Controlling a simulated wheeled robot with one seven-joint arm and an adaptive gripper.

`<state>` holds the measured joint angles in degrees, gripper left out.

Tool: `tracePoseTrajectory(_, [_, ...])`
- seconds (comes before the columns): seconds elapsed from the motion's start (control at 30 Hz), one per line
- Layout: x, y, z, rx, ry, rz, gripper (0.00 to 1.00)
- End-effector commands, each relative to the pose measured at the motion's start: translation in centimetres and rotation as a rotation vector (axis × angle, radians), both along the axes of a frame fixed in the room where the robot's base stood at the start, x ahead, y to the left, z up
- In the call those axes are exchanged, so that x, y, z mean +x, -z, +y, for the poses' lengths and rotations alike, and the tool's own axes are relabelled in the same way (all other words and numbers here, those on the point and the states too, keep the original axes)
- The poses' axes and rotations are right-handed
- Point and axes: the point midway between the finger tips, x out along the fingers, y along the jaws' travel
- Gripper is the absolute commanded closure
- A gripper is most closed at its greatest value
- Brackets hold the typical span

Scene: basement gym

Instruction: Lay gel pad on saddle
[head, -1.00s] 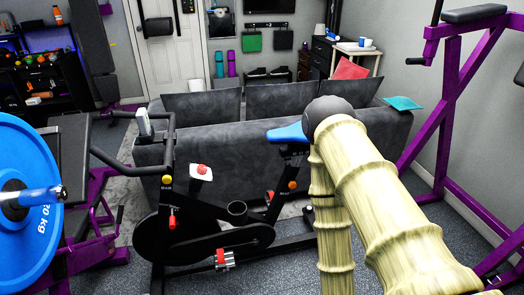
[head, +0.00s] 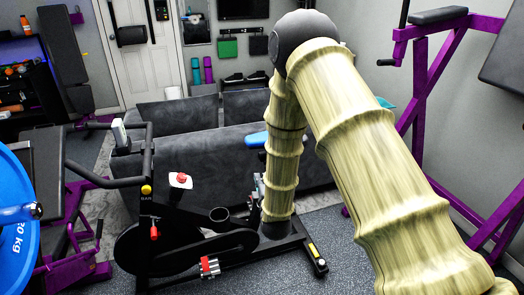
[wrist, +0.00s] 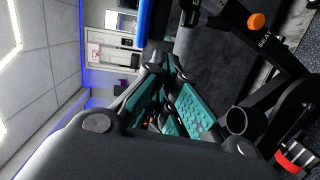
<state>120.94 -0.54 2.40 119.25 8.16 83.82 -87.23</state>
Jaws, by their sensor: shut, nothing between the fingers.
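A blue saddle-shaped piece (head: 257,140) sits on top of the exercise bike's seat post, partly hidden behind my arm. It also shows at the top of the wrist view (wrist: 143,22). I cannot tell whether it is the gel pad, the saddle itself or both. A flat teal piece (head: 387,103) on the right end of the sofa back is mostly hidden by my arm. My gripper (wrist: 168,66) is shut and empty, with teal finger pads, apart from the blue piece. In the head view my forearm hides most of it.
The bike (head: 180,240) with its cup holder (head: 219,215) stands in front of a grey sofa (head: 215,155). Purple gym frames (head: 417,90) stand at right, and a blue weight plate (head: 18,230) is at left. Grey floor is clear right of the bike.

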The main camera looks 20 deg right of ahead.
Motion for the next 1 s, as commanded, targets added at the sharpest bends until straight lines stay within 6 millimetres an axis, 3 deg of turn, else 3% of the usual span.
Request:
tracePoseTrajectory(0.1, [1.2,-2.3,0.1,-0.069,0.001,-0.056,1.0])
tracePoseTrajectory(0.2, [1.8,-3.1,0.1,-0.092,0.003,-0.074,1.0])
tracePoseTrajectory(0.37, [3.4,-3.3,-0.2,-0.093,0.004,-0.077,1.0])
tracePoseTrajectory(0.87, [11.4,-3.2,-1.2,-0.09,0.004,-0.075,1.0])
tracePoseTrajectory(1.0, [12.5,-3.2,-2.5,-0.091,0.005,-0.073,1.0])
